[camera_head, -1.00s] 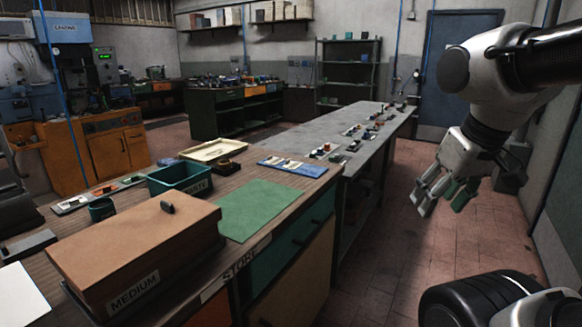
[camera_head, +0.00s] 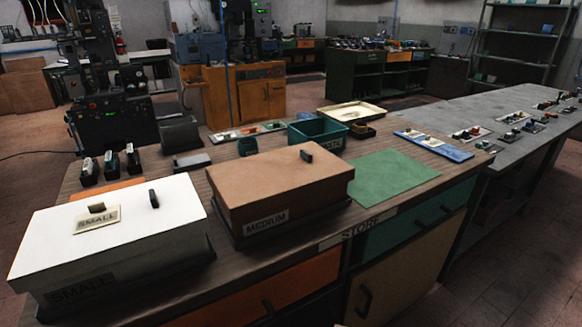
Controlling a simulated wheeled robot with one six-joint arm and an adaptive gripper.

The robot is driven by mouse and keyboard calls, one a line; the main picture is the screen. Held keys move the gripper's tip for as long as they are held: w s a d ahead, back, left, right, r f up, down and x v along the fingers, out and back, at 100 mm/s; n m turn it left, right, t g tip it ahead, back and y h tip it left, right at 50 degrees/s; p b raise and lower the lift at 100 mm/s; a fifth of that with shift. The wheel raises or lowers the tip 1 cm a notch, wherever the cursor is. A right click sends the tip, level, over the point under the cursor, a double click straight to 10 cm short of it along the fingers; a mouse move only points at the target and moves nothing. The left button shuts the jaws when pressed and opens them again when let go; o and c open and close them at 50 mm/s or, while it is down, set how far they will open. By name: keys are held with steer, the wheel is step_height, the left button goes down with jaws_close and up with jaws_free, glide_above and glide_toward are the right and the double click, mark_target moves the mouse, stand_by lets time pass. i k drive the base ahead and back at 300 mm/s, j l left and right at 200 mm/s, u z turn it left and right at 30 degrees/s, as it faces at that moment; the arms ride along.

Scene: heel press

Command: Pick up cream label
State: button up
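A cream label (camera_head: 97,220) marked SMALL lies on the white lid of a box (camera_head: 165,222) at the front left. A small brown piece (camera_head: 97,207) sits at the label's back edge; I cannot tell whether it is fixed to it. My gripper is not in view.
The brown MEDIUM box (camera_head: 285,180) stands right beside the white one. A black knob (camera_head: 154,199) rises from the white lid. Behind are a green tray (camera_head: 317,133), a cream tray (camera_head: 352,112) and several dark upright pieces (camera_head: 111,165). A green mat (camera_head: 395,181) lies bare at right.

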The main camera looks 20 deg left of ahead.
mark_target(432, 143)
steer(key=i+l+u, duration=0.2)
steer(key=u, duration=0.6)
steer(key=i+l+u, duration=0.2)
steer(key=l, duration=0.25)
steer(key=i+l+u, duration=0.1)
steer(key=l+u, duration=0.15)
steer(key=l, duration=0.2)
steer(key=i+l+u, duration=0.2)
steer(key=l, duration=0.25)
steer(key=i+l+u, duration=0.1)
steer(key=l, duration=1.15)
steer(key=i+l, duration=0.1)
steer(key=l, duration=1.1)
steer(key=i+u, duration=0.05)
